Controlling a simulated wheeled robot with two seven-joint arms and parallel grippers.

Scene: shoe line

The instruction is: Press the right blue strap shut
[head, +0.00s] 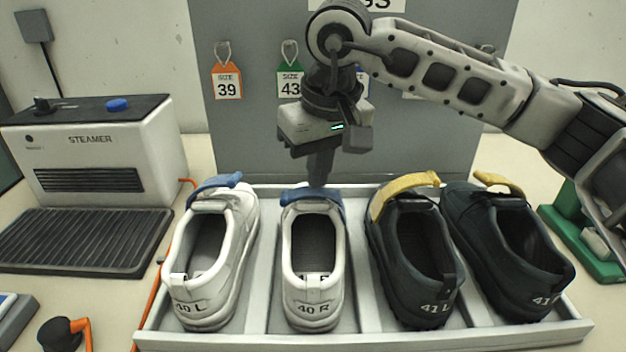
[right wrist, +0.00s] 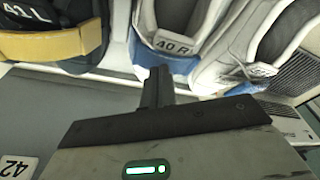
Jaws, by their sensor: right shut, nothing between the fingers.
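The white shoe marked 40 R (head: 313,308) stands in the tray with its blue strap (head: 300,194) across its far end. My right gripper (head: 320,180) is shut and empty, pointing down at that strap, and its fingers hide part of it. I cannot tell whether the tips touch it. In the right wrist view the shut fingers (right wrist: 157,85) overlap the edge of the blue strap (right wrist: 143,57). The white shoe marked 40 L (head: 245,240) stands to the left with its own blue strap (head: 216,185), which also shows in the right wrist view (right wrist: 247,88). My left gripper is not in view.
Two dark shoes, 41 L (head: 425,290) and its mate (head: 540,280), with yellow straps, fill the tray's (head: 360,338) right side. A steamer (head: 90,150) stands at left. A grey panel (head: 240,140) with hanging size tags rises behind the tray.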

